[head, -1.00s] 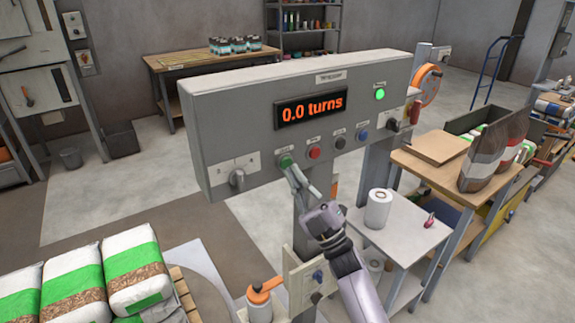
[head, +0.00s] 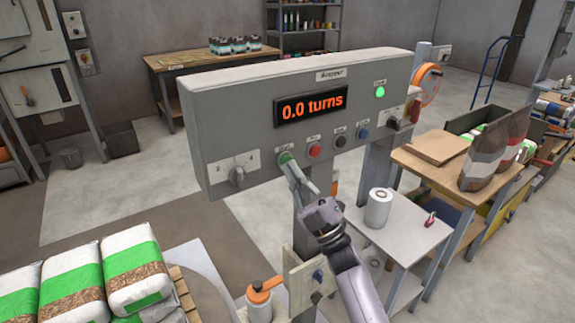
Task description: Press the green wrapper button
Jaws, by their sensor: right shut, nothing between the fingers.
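The green wrapper button (head: 284,158) is at the left end of the button row on the grey control panel (head: 225,110). My right gripper (head: 291,167) is shut and empty. Its fingertips are at the green button, overlapping its lower edge in the picture; I cannot tell whether they touch it. The display (head: 311,105) reads "0.0 turns". A green lamp (head: 380,92) glows at the panel's upper right. My left gripper is not in view.
Beside the green button are a red button (head: 314,151), a black button (head: 340,141), a blue button (head: 362,133) and a grey knob (head: 237,176). A white table (head: 400,235) with a white roll (head: 378,208) stands below right. Stacked bags (head: 135,265) are at lower left.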

